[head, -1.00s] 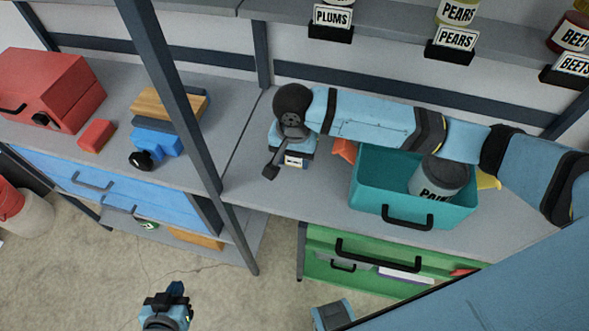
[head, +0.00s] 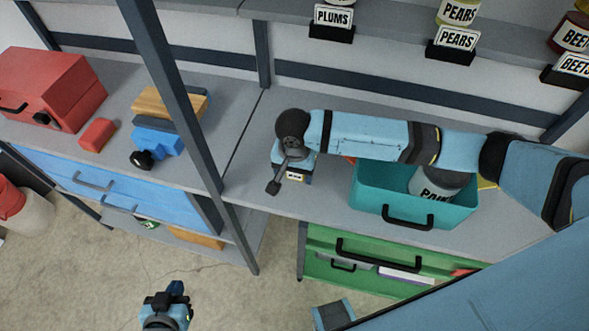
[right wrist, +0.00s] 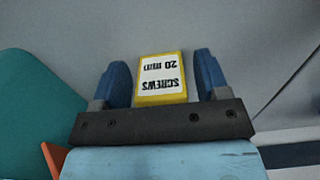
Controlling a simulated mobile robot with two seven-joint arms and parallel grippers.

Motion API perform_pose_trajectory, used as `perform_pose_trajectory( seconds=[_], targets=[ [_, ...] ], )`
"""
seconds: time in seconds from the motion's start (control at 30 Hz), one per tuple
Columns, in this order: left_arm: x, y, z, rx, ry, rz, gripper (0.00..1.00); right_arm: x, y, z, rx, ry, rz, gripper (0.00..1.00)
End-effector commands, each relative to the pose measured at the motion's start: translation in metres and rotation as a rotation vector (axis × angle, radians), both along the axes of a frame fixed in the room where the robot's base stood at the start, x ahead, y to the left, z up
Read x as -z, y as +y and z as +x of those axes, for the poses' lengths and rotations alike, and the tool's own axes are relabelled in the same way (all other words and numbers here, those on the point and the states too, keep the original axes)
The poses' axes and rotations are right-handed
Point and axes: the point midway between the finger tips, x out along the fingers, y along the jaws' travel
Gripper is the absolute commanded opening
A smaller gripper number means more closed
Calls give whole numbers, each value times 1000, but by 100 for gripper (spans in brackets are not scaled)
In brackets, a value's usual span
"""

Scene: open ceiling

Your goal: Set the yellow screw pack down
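The yellow screw pack (right wrist: 161,92), with a white label reading "SCREWS 20 mm", lies between the two blue fingers of my right gripper (right wrist: 161,68) in the right wrist view. A narrow gap shows on each side of the pack, so the fingers are open around it. In the head view only a small part of the pack (head: 296,177) shows below my right wrist, at the grey worktop (head: 325,205); whether it touches the surface is hard to tell. My left gripper (head: 167,300) is low over the floor, its fingers unclear.
A teal crate (head: 376,206) holding a paint can (head: 437,184) stands to the right of the pack, with an orange item (right wrist: 52,158) close by. A dark shelf post (head: 172,90) rises on the left.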

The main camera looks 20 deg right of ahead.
Motion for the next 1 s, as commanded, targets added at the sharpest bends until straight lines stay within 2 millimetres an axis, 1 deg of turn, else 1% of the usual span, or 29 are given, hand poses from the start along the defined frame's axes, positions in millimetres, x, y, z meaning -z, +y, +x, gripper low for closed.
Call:
perform_pose_trajectory(
  seconds=[0.27,0.37,0.47,0.8,0.9,1.0],
  targets=[
    [0,0,0,0,0,0,0,0,0,0,0,0,0,73],
    [2,0,0,0,0,0,0,-5,0,1,-1,-1,0,73],
    [2,0,0,0,0,0,0,-18,0,1,-1,-3,1,73],
    [1,0,0,0,0,0,0,-89,1,0,-1,-1,2,73],
    [1,0,0,0,0,0,0,-106,1,0,-1,-3,2,73],
    [1,0,0,0,0,0,0,-116,1,0,0,-1,1,73]
  ],
)
